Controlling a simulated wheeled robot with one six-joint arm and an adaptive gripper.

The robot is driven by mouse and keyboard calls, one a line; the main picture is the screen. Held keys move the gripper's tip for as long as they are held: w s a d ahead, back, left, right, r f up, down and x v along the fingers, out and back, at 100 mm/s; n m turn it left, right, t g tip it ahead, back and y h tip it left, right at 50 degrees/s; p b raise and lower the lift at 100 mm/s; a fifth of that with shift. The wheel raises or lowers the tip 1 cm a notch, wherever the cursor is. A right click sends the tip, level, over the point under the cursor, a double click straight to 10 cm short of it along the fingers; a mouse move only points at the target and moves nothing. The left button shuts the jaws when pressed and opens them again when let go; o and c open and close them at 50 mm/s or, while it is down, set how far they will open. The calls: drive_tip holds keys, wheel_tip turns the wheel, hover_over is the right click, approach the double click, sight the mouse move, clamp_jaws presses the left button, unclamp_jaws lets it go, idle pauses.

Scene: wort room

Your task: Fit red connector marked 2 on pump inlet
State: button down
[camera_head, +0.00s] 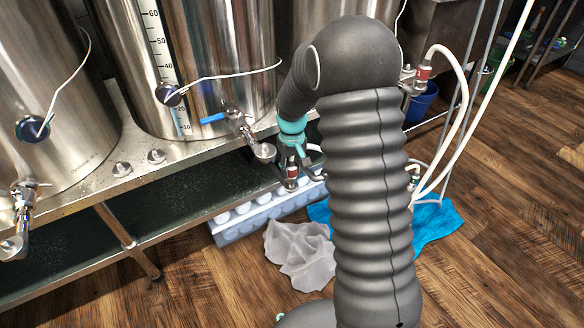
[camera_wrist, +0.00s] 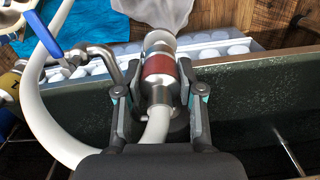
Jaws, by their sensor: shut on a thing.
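My gripper (camera_wrist: 160,92) is shut on a metal connector with a red band (camera_wrist: 160,68). The connector has a white hose at its near end, and its open end points away from my gripper. No mark is readable on it. In the head view, my gripper (camera_head: 291,158) holds the red-banded connector (camera_head: 292,173) low, in front of the steel stand. In the wrist view, a bent metal pipe (camera_wrist: 95,52) with a blue-handled valve (camera_wrist: 53,45) is left of the connector, apart from it. I cannot make out the pump inlet; my arm hides part of the head view.
Steel tanks (camera_head: 190,50) with valves stand on a metal stand (camera_head: 80,205). A bottle crate (camera_head: 255,222), grey cloth (camera_head: 300,250) and blue cloth (camera_head: 435,220) lie on the floor. Another red-banded connector (camera_head: 423,73) joins a white hose at right.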

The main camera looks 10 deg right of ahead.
drive_tip(key=shift+f+b, duration=0.85)
drive_tip(key=shift+f, duration=0.45)
idle(0.6)
drive_tip(key=c, duration=0.6)
unclamp_jaws()
drive_tip(key=shift+c, duration=0.2)
wheel_tip(320, 180, up, 12)
drive_tip(key=shift+f, duration=0.1)
